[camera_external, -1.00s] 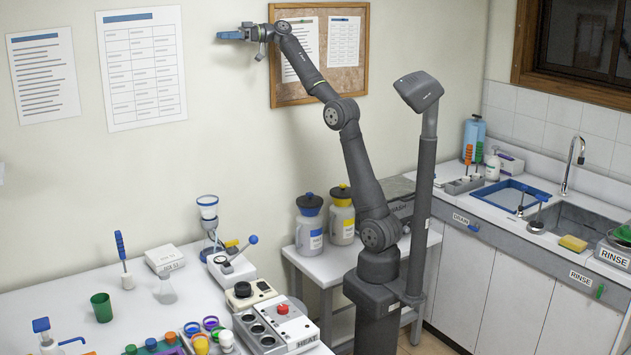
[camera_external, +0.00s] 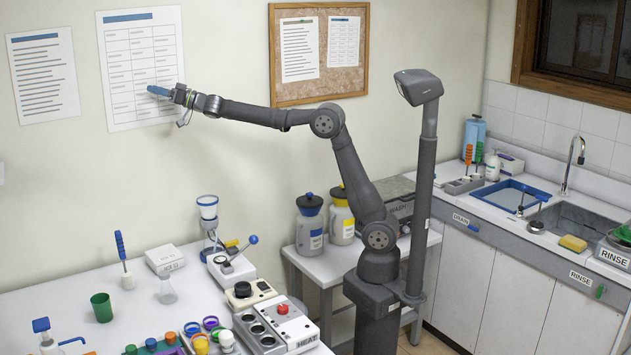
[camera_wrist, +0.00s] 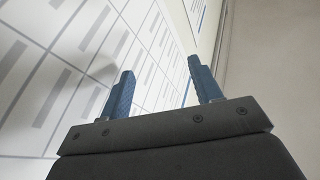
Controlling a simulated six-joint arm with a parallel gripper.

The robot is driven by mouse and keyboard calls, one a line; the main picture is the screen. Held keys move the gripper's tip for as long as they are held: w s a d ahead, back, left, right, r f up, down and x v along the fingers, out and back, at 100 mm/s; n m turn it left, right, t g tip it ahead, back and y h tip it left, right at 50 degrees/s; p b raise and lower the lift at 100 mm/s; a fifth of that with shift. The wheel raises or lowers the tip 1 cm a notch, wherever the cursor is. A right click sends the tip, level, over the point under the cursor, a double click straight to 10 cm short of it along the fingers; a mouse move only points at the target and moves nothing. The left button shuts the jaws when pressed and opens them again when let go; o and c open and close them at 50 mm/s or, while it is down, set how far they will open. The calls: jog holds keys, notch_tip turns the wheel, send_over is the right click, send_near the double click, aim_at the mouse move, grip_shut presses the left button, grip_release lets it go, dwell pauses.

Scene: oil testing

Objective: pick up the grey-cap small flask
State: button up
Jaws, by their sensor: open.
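My gripper (camera_external: 157,90) is raised high in front of the printed wall chart, well above the table and away from all flasks. In the wrist view my gripper (camera_wrist: 159,80) shows its two blue fingers wide apart with nothing between them. A small vessel with a pale, whitish-grey top (camera_external: 226,339) stands at the table's front, beside one with a yellow top (camera_external: 201,343). I cannot tell for sure whether the pale-topped one is the grey-cap small flask. The wrist view shows no flask.
The white table (camera_external: 60,290) carries a green cup (camera_external: 102,307), a blue-handled brush (camera_external: 123,260), a lever device (camera_external: 232,263) and a heater block (camera_external: 277,325) with a red knob. The wall chart (camera_external: 143,65) is close to my gripper. Air above the table is clear.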

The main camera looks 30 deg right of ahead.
jog(key=s+a+f+m+h, duration=0.1)
jog(key=s+a+f+h, duration=0.15)
jog(key=f, duration=0.55)
jog(key=s+a+f+h, duration=0.2)
jog(key=a+f+h, duration=0.2)
jog(key=f, duration=0.4)
jog(key=n+g+h, duration=0.8)
jog(key=g, duration=0.2)
send_near(164, 273)
jog(key=x, duration=0.6)
jog(key=shift+s+a, duration=0.15)
jog(key=shift+s, duration=0.1)
jog(key=shift+w+d+x, duration=0.1)
jog(key=shift+x, duration=1.4)
jog(key=shift+w+d+x, duration=0.15)
jog(key=shift+x, duration=1.35)
jog(key=c, duration=1.1)
